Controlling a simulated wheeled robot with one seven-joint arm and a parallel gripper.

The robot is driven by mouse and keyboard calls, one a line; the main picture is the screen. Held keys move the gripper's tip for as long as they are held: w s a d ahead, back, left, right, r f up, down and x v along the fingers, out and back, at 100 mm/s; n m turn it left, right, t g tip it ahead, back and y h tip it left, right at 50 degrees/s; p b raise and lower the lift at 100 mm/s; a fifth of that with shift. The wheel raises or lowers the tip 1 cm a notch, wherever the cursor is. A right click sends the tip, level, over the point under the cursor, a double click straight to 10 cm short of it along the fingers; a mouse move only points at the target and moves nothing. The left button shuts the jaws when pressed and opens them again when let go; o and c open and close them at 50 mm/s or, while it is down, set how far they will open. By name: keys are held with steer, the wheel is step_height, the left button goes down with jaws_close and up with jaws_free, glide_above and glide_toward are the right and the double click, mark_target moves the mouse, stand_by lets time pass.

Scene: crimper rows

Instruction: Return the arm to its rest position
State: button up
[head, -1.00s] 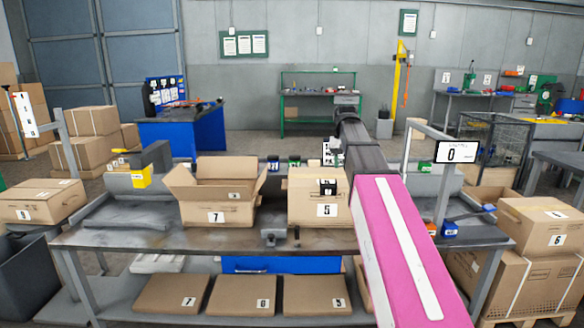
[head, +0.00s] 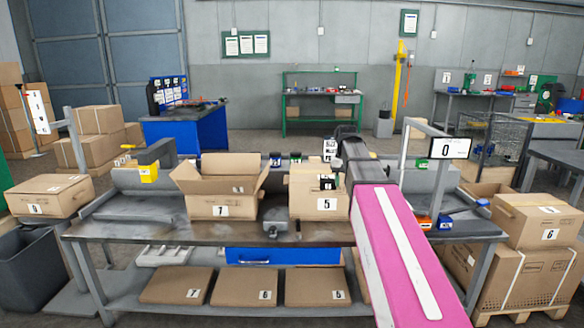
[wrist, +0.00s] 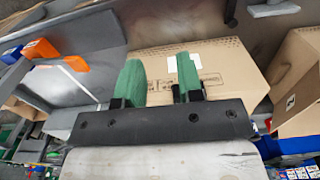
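My arm reaches from the lower right of the head view over the workbench (head: 140,233), its dark end beside and above the box labelled 5 (head: 313,206). My gripper (wrist: 160,82) shows in the wrist view as two green fingers, apart with nothing held between them. Beyond the fingers lies a cardboard box (wrist: 225,65) with a white label; I cannot tell whether the fingers touch it. In the head view the fingers are too small and covered to make out.
An open box labelled 7 (head: 205,206) stands left of box 5. Flat boxes lie on the lower shelf. A post with a display reading 0 (head: 448,148) stands right of my arm. Box 9 (head: 50,196) and box 6 (head: 550,222) flank the bench.

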steer(key=s+f, duration=0.6)
steer(key=f, duration=0.4)
steer(key=s+f, duration=0.7)
steer(key=f, duration=0.4)
steer(key=s+f, duration=0.7)
steer(key=f, duration=0.4)
